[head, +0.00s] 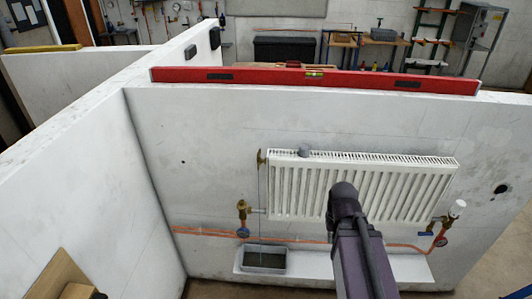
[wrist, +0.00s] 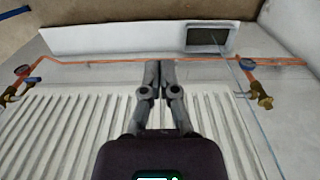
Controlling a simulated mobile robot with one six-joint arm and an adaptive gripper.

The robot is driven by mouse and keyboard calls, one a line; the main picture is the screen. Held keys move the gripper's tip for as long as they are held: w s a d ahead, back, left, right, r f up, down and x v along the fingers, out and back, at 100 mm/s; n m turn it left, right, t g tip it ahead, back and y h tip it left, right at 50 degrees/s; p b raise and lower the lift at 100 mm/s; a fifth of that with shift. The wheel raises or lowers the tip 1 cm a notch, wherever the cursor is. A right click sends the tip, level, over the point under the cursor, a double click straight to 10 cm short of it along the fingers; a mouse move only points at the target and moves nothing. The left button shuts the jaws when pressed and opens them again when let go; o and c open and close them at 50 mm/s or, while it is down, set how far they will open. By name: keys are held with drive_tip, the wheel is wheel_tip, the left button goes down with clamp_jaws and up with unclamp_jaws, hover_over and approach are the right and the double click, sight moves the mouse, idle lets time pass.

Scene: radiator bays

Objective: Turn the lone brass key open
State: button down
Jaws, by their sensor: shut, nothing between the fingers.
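A small brass key (head: 262,158) sits at the top left corner of the white radiator (head: 285,192), with a thin line hanging below it towards a grey tray (head: 265,260). I cannot make out its exact angle. The key does not show clearly in the wrist view, which is turned upside down. There my gripper (wrist: 160,66) is shut and empty, over the radiator front (wrist: 70,115) and near the copper pipe (wrist: 110,60). In the head view my arm hides the gripper. The gripper is right of the key and apart from it.
Brass valves stand at the radiator's left (head: 242,210) and right (head: 457,207), the right one with a white cap. A white partition (head: 80,150) closes the left side. A red spirit level (head: 315,80) lies along the wall top. The wall above the radiator is clear.

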drive_tip(key=shift+a+r, duration=0.1)
drive_tip(key=m+t+y+p, duration=0.2)
drive_tip(key=m+y+p, duration=0.7)
drive_tip(key=m+p, duration=0.85)
approach(271, 157)
drive_tip(key=a+r+m+b, duration=0.1)
drive_tip(key=a+m+b, duration=0.1)
drive_tip(key=m+b, duration=0.1)
drive_tip(key=shift+w+r, duration=0.2)
drive_tip(key=shift+w, duration=0.15)
drive_tip(key=shift+a+f, duration=0.15)
drive_tip(key=shift+f, duration=0.05)
drive_tip(key=b+x, duration=0.5)
drive_tip(key=x, duration=0.2)
drive_tip(key=shift+f, duration=0.1)
drive_tip(key=shift+b+x, duration=1.1)
drive_tip(key=shift+x, duration=0.15)
